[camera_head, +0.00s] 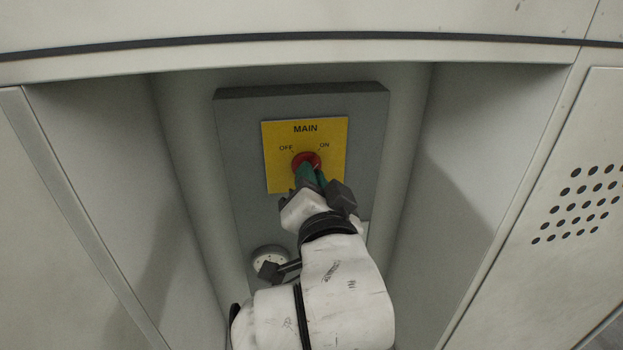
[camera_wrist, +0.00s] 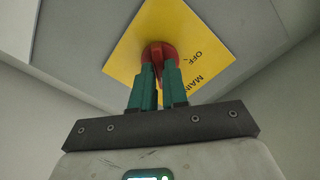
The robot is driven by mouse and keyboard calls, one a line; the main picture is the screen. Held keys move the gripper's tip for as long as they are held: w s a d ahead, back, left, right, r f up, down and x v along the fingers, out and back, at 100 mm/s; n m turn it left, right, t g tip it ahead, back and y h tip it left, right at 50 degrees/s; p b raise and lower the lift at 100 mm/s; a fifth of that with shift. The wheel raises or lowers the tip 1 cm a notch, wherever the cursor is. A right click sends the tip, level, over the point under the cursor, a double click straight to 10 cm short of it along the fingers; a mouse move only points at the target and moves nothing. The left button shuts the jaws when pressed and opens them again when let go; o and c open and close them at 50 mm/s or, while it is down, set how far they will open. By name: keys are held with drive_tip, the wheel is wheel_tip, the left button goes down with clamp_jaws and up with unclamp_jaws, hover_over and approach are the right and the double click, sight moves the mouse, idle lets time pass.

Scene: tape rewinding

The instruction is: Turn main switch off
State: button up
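The main switch is a round red knob (camera_head: 306,160) on a yellow plate (camera_head: 335,135) marked MAIN, with OFF at upper left and ON at upper right. My gripper (camera_head: 309,175) reaches up to the knob from below, its green fingers at the knob's face. In the wrist view, the red knob (camera_wrist: 160,50) sits at the tips of my gripper (camera_wrist: 158,70), with a red part between the two close-set fingers. The fingers hide part of the knob, and I cannot tell which mark it points to.
The yellow plate is mounted on a grey panel (camera_head: 235,140) inside a recess with pale walls at both sides. A round white fitting (camera_head: 268,256) is lower left on the panel, partly behind my arm. A perforated cabinet front (camera_head: 590,200) is at the right.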

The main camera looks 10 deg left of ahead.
clamp_jaws()
drive_tip(key=shift+n, duration=0.3)
drive_tip(key=shift+a+n+p, duration=0.1)
drive_tip(key=shift+n+p, duration=3.15)
drive_tip(key=shift+n, duration=4.45)
drive_tip(key=o, duration=0.5)
unclamp_jaws()
